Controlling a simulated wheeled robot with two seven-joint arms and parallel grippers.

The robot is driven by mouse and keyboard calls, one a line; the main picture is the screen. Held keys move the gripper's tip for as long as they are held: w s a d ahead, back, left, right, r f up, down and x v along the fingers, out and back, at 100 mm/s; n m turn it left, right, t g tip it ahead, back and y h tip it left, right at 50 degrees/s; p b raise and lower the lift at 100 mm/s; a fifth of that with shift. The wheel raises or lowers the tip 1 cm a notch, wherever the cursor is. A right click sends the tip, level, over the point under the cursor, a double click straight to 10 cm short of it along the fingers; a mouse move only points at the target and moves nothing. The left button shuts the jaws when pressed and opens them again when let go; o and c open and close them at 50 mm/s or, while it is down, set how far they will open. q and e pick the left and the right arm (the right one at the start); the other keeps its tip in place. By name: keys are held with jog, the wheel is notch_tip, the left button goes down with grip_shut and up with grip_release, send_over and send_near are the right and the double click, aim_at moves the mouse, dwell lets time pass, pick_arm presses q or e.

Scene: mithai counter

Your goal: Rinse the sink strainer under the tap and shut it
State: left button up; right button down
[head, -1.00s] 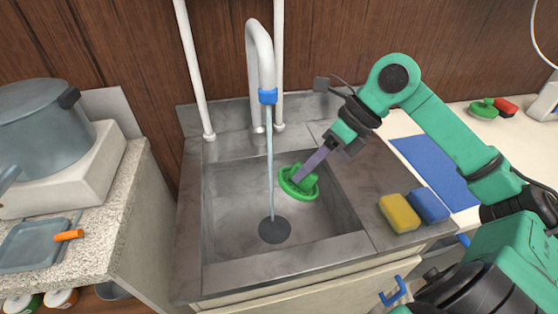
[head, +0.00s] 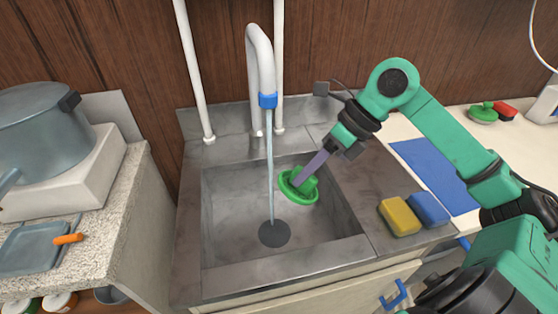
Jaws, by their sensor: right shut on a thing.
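The green sink strainer (head: 299,188) is held inside the sink basin (head: 230,195), to the right of the water stream. My right gripper (head: 311,169) is shut on it from the upper right. The white tap (head: 261,60) with a blue collar (head: 267,100) is running. Its thin stream of water (head: 270,155) falls straight to the dark drain (head: 274,233) in the basin floor. The strainer and the stream look apart. My left gripper is not in view.
A yellow sponge (head: 399,217) and a blue sponge (head: 429,208) lie on the sink's right ledge. A large grey pot (head: 38,132) and a pan (head: 30,248) stand at left. The left of the basin is free.

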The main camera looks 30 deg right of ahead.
jog(key=shift+s+b, duration=0.25)
jog(key=shift+b, duration=0.15)
pick_arm(q)
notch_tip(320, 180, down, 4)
jog(key=b, duration=0.2)
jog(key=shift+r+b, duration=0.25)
jog(key=shift+b, duration=0.1)
pick_arm(e)
jog(key=s+r, duration=0.4)
jog(key=shift+s, duration=0.3)
